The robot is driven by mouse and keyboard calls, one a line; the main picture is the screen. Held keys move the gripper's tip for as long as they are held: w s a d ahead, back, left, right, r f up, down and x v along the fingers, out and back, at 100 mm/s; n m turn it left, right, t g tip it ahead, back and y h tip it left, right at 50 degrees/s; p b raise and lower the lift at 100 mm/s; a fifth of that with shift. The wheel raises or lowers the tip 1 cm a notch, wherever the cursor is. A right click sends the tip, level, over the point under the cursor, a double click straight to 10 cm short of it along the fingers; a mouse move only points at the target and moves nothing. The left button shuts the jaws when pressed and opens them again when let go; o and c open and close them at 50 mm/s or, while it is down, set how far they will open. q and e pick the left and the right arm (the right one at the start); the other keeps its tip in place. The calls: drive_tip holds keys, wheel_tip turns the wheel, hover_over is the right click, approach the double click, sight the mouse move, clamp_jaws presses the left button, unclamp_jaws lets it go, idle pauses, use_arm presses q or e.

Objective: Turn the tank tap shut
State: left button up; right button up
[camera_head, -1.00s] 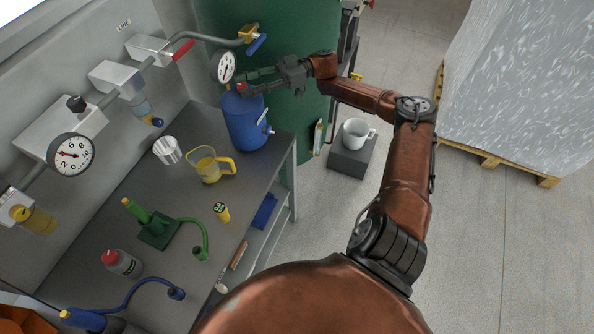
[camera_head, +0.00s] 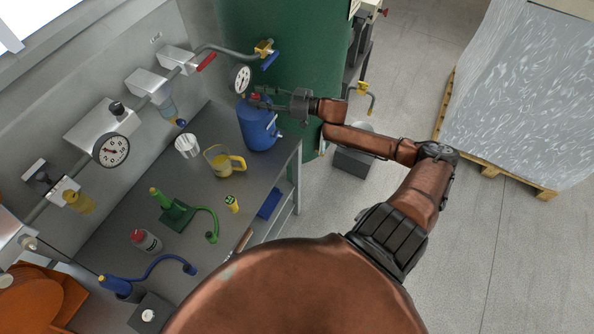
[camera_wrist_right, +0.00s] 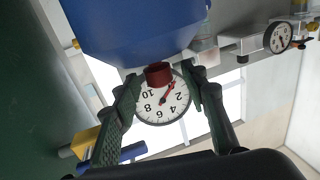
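A blue tank (camera_head: 257,127) stands at the far end of the bench, with a red round tap knob (camera_head: 255,97) at its top and a white dial gauge (camera_head: 242,79) beside it. My right gripper (camera_head: 257,99) reaches in from the right at the knob. In the right wrist view, the red knob (camera_wrist_right: 158,75) lies between the two fingers (camera_wrist_right: 160,92), with gaps on both sides. The gripper is open, and the gauge (camera_wrist_right: 163,100) shows behind the knob. My left gripper is not in view.
A yellow valve with a blue lever (camera_head: 268,53) sits on the pipe behind. A green vessel (camera_head: 290,50) rises beyond the bench. A yellow jug (camera_head: 222,163) and a silver cup (camera_head: 187,146) stand near the blue tank. Another yellow tap (camera_head: 362,88) is right of the green vessel.

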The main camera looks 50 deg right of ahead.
drive_tip(key=m+h, duration=0.1)
drive_tip(key=m+t+h, duration=0.1)
drive_tip(key=shift+a+h+p, duration=0.2)
drive_tip(key=shift+h+p, duration=0.1)
drive_tip(key=shift+p, duration=0.1)
drive_tip(key=shift+a+m+t+h, duration=0.1)
drive_tip(key=shift+m+t+h, duration=0.35)
drive_tip(key=shift+h, duration=0.25)
drive_tip(key=shift+s+f+m+h, duration=0.1)
drive_tip(key=shift+m+h, duration=0.55)
drive_tip(key=shift+h, duration=0.25)
drive_tip(key=m+h+b, duration=0.2)
drive_tip(key=h, duration=0.1)
drive_tip(key=m+h+b, duration=0.1)
drive_tip(key=h+b, duration=0.1)
drive_tip(key=shift+a+f, duration=0.15)
drive_tip(key=shift+a, duration=0.15)
drive_tip(key=shift+s+m+h, duration=0.25)
drive_tip(key=shift+m+h, duration=0.15)
drive_tip(key=shift+h, duration=0.3)
drive_tip(key=s+a, duration=0.1)
drive_tip(key=s, duration=0.6)
drive_tip(key=s+f+g, duration=0.4)
drive_tip(key=s+f, duration=0.1)
drive_tip(key=f, duration=0.8)
drive_tip(key=s+f+g, duration=0.4)
drive_tip(key=s+f, duration=0.2)
drive_tip(key=f, duration=0.7)
drive_tip(key=shift+a+p, duration=0.3)
drive_tip(key=shift+p, duration=0.05)
